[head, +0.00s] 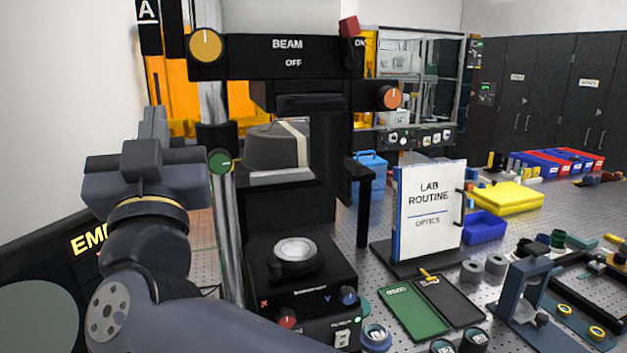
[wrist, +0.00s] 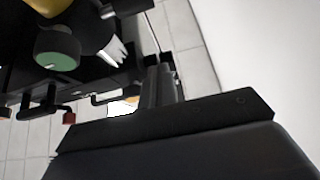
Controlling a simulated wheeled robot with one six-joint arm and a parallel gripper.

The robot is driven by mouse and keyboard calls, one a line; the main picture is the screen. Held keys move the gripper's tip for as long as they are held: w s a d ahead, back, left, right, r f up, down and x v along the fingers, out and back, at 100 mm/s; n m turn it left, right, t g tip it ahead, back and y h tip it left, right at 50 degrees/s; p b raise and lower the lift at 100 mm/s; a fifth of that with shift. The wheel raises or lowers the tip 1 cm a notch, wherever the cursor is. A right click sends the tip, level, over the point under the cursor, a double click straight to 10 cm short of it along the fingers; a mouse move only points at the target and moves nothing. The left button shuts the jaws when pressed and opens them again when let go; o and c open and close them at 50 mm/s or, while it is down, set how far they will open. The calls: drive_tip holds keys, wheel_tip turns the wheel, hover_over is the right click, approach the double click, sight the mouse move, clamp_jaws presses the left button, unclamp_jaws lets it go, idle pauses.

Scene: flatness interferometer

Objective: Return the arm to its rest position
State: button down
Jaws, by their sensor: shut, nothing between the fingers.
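My arm rises from the bottom of the head view to its grey wrist on the left. In the wrist view my gripper (wrist: 162,84) shows shut and empty, with pale floor tiles and a white wall beyond. The black interferometer (head: 322,150) stands just right of the gripper. Its beam head (head: 270,58) reads BEAM, OFF and ON, with a red lever (head: 349,27) at the ON end. The gripper appears apart from it.
A green knob (head: 220,161) on the column is close to my wrist; a yellow knob (head: 205,46) is above. A black EMERGENCY-like panel (head: 50,255) is at left. The LAB ROUTINE board (head: 430,212) and several tools occupy the perforated table at right.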

drive_tip(key=s+d+f+m+b, duration=0.1)
drive_tip(key=s+f+m+b, duration=0.1)
drive_tip(key=m, duration=0.6)
drive_tip(key=s+f+m+b, duration=0.2)
drive_tip(key=f+m+b, duration=0.1)
drive_tip(key=f+m, duration=0.4)
drive_tip(key=shift+s+d+m+b, duration=0.35)
drive_tip(key=shift+s+m+b, duration=0.05)
drive_tip(key=shift+m, duration=0.9)
